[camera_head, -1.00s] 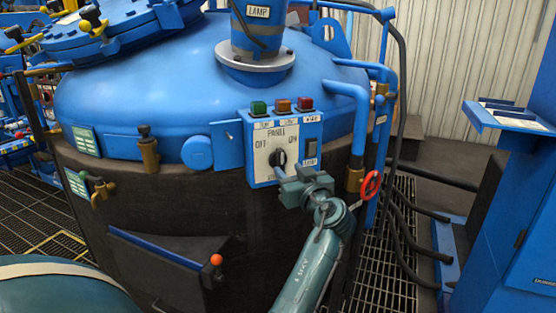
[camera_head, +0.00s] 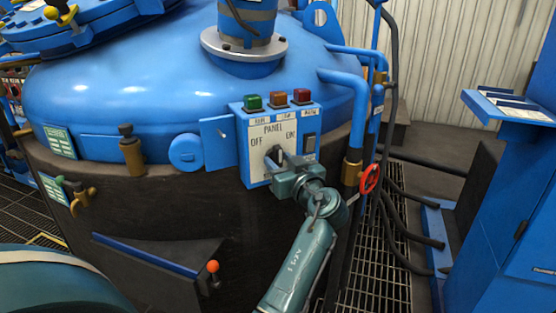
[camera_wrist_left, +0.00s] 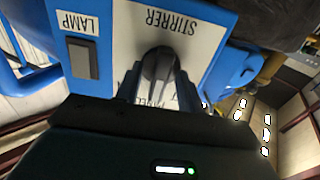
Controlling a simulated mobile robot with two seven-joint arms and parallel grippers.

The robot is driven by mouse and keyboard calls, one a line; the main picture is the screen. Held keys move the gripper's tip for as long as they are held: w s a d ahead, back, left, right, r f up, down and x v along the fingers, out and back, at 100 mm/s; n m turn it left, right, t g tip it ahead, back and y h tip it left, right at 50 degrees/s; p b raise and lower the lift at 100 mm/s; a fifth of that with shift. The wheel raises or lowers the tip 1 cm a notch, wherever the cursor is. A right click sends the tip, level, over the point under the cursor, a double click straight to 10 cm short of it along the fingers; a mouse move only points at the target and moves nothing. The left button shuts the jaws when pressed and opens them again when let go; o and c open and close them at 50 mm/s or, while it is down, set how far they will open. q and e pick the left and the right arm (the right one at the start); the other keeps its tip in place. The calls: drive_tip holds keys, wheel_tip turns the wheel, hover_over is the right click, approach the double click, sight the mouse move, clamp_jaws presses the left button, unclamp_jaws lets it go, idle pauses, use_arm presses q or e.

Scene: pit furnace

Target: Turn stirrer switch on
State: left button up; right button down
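The stirrer switch (camera_head: 274,153) is a dark rotary knob on the white face of the blue control panel (camera_head: 256,166), between the OFF and ON labels. In the left wrist view the knob (camera_wrist_left: 158,68) stands beside the STIRRER label, with part of it hidden by my gripper. My left gripper (camera_head: 280,165) is at the panel, right at the knob. In the left wrist view the fingers of my left gripper (camera_wrist_left: 158,92) stand apart, one on each side of the knob. Whether they touch it is hard to tell. My right gripper is not in view.
A lamp rocker switch (camera_head: 309,144) sits right of the knob. Green (camera_head: 253,102), orange (camera_head: 278,98) and red (camera_head: 302,95) buttons top the panel. A blue pipe (camera_head: 358,115) and red valve wheel (camera_head: 370,178) stand right. The furnace lid (camera_head: 140,85) is left.

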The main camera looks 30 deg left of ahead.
use_arm(q)
drive_tip(key=shift+c, duration=0.6)
clamp_jaws()
